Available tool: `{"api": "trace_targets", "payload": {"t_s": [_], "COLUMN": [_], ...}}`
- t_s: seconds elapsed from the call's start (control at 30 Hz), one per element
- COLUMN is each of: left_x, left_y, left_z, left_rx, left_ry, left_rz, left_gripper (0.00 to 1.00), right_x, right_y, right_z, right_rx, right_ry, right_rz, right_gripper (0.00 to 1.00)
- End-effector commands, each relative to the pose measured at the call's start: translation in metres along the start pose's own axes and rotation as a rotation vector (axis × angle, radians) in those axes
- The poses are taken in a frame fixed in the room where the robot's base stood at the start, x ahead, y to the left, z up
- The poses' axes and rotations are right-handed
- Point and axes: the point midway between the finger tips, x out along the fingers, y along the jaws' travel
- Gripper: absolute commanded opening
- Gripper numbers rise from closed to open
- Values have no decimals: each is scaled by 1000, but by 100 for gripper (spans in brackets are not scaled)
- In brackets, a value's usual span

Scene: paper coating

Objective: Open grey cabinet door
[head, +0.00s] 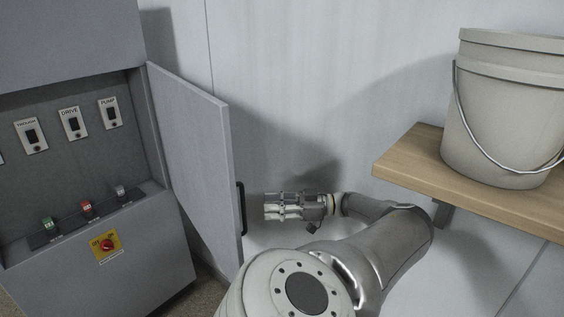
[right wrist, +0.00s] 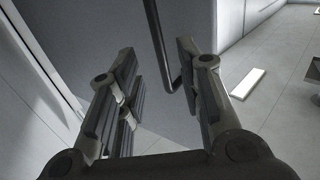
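The grey cabinet door (head: 190,150) stands swung out from the cabinet (head: 120,270), showing the panel inside. Its black handle (head: 241,207) is on the door's free edge. My right gripper (head: 268,207) is just right of the handle, with its fingers pointing toward it. In the right wrist view, my right gripper (right wrist: 156,72) has its fingers spread apart, and the black handle (right wrist: 160,45) appears between them, nearer the right finger. It is not gripped. The door face (right wrist: 195,40) shows behind it. My left gripper is not in view.
A wooden shelf (head: 410,160) with a white bucket (head: 500,110) is on the right, above my right forearm.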

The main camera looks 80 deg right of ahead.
Motion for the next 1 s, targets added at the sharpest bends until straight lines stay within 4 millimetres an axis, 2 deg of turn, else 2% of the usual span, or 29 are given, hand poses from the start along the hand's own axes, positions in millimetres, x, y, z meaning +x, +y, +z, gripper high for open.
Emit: {"api": "trace_targets", "payload": {"t_s": [0.07, 0.23, 0.6, 0.73, 0.77, 0.87, 0.97, 1.0], "left_x": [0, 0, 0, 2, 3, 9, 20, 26], "left_y": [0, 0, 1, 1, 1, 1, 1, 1], "left_z": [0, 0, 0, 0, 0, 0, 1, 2], "left_rx": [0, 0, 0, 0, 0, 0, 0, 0], "left_ry": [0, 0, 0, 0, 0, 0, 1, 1], "left_rz": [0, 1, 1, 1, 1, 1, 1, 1], "left_gripper": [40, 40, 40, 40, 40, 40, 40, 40], "right_x": [-15, -31, -36, -38, -39, -45, -56, -62], "right_y": [0, 0, 0, 0, 1, 4, 3, 0], "right_z": [0, 0, 0, 7, 13, 48, 116, 153], "right_rx": [0, 1, 1, 1, 2, 1, 5, 8], "right_ry": [-2, -1, 0, -6, -11, -44, -118, -165], "right_rz": [3, 0, -2, 13, 26, 101, 229, 291], "right_gripper": [34, 34, 34, 18, 14, 2, 0, 0]}}
